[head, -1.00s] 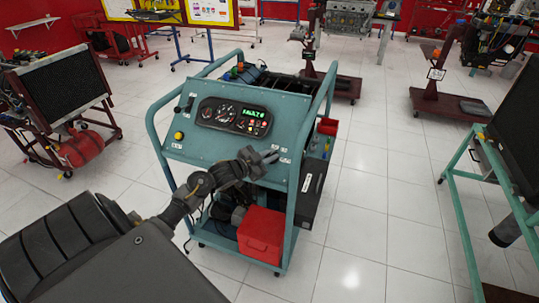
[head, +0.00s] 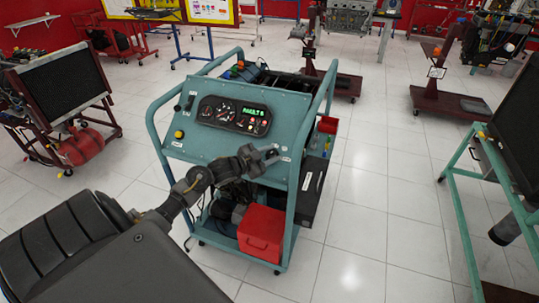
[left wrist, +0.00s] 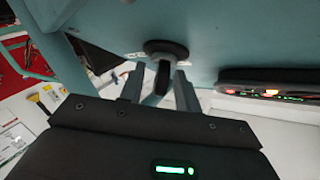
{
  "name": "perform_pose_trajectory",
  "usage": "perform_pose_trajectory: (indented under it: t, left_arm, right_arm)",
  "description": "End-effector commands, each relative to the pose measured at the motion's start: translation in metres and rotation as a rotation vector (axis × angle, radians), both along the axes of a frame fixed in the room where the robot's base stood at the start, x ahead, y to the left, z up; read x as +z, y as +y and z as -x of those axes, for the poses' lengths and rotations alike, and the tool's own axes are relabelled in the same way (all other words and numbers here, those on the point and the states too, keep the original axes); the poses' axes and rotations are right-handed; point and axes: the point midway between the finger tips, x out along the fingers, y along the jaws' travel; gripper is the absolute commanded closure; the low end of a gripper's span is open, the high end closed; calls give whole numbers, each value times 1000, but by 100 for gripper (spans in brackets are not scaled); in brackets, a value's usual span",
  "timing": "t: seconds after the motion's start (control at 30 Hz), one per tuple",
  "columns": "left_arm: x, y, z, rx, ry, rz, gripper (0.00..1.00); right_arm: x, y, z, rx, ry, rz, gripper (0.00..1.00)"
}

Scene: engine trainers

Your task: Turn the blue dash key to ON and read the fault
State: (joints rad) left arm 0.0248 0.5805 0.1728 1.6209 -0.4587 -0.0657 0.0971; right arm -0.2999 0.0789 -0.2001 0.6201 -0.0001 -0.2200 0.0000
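The teal engine trainer (head: 200,150) stands ahead of me, with a dark gauge cluster (head: 233,116) on its sloping dash. Its small display (head: 254,112) shows green characters that look like FAULT plus a blurred last sign. My left gripper (head: 271,154) is at the lower right of the dash. In the left wrist view, a dark key with a round black collar (left wrist: 166,48) sticks out of the panel between the fingers of my left gripper (left wrist: 160,90). The fingers are apart, with gaps beside the key. The key's blue colour is hard to tell. The right gripper is out of view.
A red box (head: 262,232) sits low in the trainer's frame. A brown-framed radiator stand (head: 62,95) is at left, and a green-framed stand (head: 462,215) at right. White tiled floor (head: 370,220) is clear between the trainer and the right stand.

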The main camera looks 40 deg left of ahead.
Motion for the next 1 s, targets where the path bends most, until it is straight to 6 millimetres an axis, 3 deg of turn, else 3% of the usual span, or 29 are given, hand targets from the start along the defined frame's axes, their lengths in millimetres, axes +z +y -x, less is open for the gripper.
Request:
perform_pose_trajectory:
  t: [0.23, 0.7, 1.0]
  left_arm:
    - [1, 3, 8, 1, -1, -1, 67]
    - [11, 21, 89, 0, 1, 0, 67]
    - [16, 25, 105, 0, 0, 0, 67]
  right_arm:
    - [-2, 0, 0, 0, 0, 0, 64]
    - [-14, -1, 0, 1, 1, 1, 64]
    - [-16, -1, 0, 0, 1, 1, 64]
